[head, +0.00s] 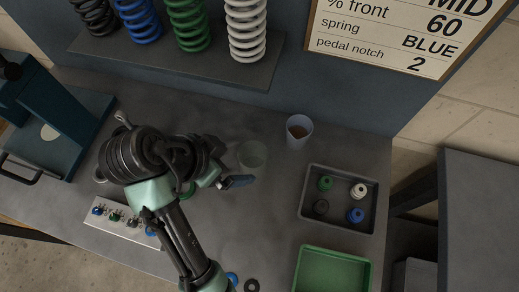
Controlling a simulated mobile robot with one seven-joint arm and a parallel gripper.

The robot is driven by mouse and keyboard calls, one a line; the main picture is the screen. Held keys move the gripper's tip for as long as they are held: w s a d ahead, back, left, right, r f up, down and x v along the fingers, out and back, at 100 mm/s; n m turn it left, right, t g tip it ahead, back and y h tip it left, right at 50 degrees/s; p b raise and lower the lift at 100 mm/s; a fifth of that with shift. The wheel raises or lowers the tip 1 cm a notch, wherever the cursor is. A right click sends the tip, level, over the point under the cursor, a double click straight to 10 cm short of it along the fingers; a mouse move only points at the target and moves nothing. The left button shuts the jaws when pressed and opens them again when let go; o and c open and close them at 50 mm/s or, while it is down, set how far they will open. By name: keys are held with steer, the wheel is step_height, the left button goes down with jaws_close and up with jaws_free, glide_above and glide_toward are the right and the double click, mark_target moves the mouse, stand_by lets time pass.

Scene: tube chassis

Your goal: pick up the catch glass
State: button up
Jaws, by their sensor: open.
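A clear, empty-looking glass (252,155) stands upright on the grey bench, near its middle; it looks like the catch glass. A second, pale translucent cup (299,131) with something brown inside stands to its right and farther back. My gripper (238,182) is just below and left of the clear glass in the picture, with its dark fingers pointing right. It is open and appears to hold nothing. I cannot tell whether a finger touches the glass. My arm hides part of the bench to the left.
A dark tray (312,224) with several colored pieces sits at the right, a green tray (333,270) below it. A pale strip (125,229) with small colored parts is left of my arm. A shelf (180,58) of springs overhangs the back; a blue device (55,125) stands left.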

steer(key=b, duration=0.2)
glide_toward(259, 163)
steer(key=shift+d+f, duration=0.35)
steer(key=shift+a+x, duration=0.2)
steer(key=shift+x, duration=2.7)
steer(key=shift+w, duration=0.15)
steer(key=c, duration=1.2)
